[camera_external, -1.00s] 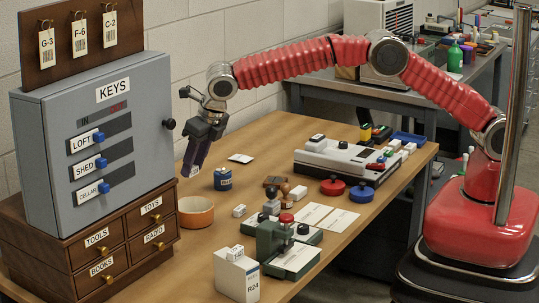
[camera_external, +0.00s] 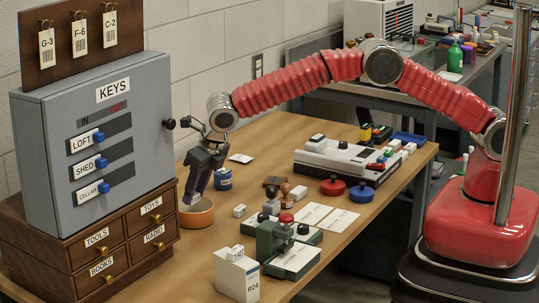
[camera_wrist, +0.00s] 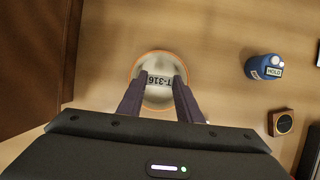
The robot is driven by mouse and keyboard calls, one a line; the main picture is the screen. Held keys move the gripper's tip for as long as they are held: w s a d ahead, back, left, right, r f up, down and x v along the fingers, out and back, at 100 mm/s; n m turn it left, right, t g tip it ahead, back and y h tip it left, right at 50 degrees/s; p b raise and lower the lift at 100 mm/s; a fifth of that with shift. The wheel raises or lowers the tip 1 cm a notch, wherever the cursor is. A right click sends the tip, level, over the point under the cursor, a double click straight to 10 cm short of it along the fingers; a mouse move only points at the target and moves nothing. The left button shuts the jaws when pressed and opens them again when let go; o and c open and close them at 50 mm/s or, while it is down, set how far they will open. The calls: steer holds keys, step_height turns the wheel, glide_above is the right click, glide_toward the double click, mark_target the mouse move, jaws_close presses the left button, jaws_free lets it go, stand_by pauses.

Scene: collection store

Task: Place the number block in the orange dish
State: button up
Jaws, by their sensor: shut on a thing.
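The orange dish (camera_external: 196,214) stands on the table beside the wooden drawer unit. In the wrist view its round rim (camera_wrist: 150,53) shows beyond and around my fingertips. My gripper (camera_external: 190,200) points down over the dish, and it also shows in the wrist view (camera_wrist: 160,82). It is shut on the number block (camera_wrist: 159,81), a pale piece with dark print reading about "T-316". The block lies in line with the dish opening in the wrist view. In the external view the block cannot be made out, and I cannot tell its exact height.
The grey key cabinet (camera_external: 65,150) on its drawer unit (camera_external: 125,250) stands close left of my gripper. A blue pot (camera_external: 223,181) is just behind the dish. Stamps (camera_external: 270,207), a green device (camera_external: 275,240) and a white R24 box (camera_external: 236,278) are to the right.

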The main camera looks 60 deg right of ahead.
mark_target(195, 195)
steer(key=shift+f, duration=1.45)
steer(key=o, duration=1.1)
steer(key=shift+r, duration=0.1)
steer(key=shift+r, duration=3.45)
